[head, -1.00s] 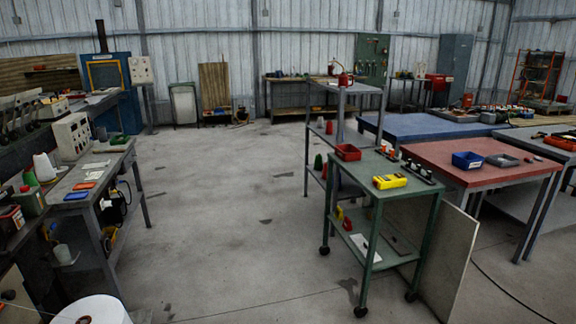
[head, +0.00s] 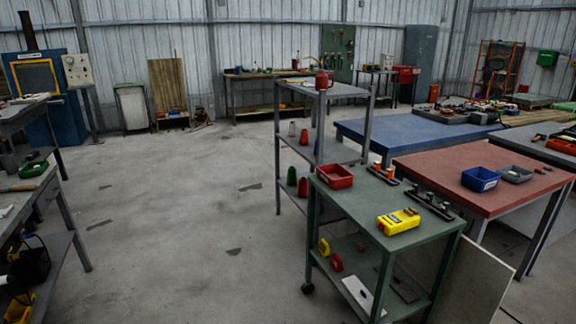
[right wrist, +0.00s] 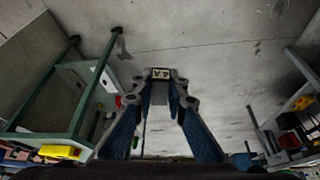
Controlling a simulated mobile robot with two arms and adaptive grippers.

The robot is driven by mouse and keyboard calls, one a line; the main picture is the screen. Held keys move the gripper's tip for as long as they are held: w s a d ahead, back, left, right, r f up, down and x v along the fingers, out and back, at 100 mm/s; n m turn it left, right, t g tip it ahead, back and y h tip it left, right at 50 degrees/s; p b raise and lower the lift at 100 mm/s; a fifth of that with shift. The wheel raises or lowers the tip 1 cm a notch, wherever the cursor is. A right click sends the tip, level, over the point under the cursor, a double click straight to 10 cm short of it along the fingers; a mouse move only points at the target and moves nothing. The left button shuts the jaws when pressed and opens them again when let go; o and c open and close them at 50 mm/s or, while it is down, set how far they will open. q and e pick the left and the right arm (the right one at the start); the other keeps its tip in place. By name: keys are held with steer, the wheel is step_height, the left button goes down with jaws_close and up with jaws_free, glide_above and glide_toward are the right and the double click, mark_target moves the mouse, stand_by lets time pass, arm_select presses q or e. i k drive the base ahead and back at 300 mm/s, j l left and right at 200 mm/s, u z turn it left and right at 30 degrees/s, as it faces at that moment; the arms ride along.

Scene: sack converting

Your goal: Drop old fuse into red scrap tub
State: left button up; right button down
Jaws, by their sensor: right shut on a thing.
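The red tub (head: 335,176) stands on the top shelf of the green cart (head: 362,207), at its far left corner; no label can be read on it. My right gripper (right wrist: 160,76) shows in the right wrist view, shut on a small pale piece with dark marks, the old fuse (right wrist: 160,72), held at the fingertips. Below it is open floor, and the cart is to the left in that view, apart from the gripper. Neither gripper shows in the head view, and my left gripper is in no frame.
A yellow meter (head: 398,221) and a black strip holding several parts (head: 428,206) share the cart top. A grey shelf rack (head: 322,90) stands behind the cart, a red table (head: 440,175) to its right. A blue bin (head: 480,179) sits on the table. Floor left of the cart is clear.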

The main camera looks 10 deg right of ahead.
mark_target(335, 176)
steer(key=i, duration=1.5)
steer(key=i+z, duration=0.2)
steer(key=i, duration=0.25)
steer(key=i+j+z, duration=0.15)
steer(key=i, duration=0.3)
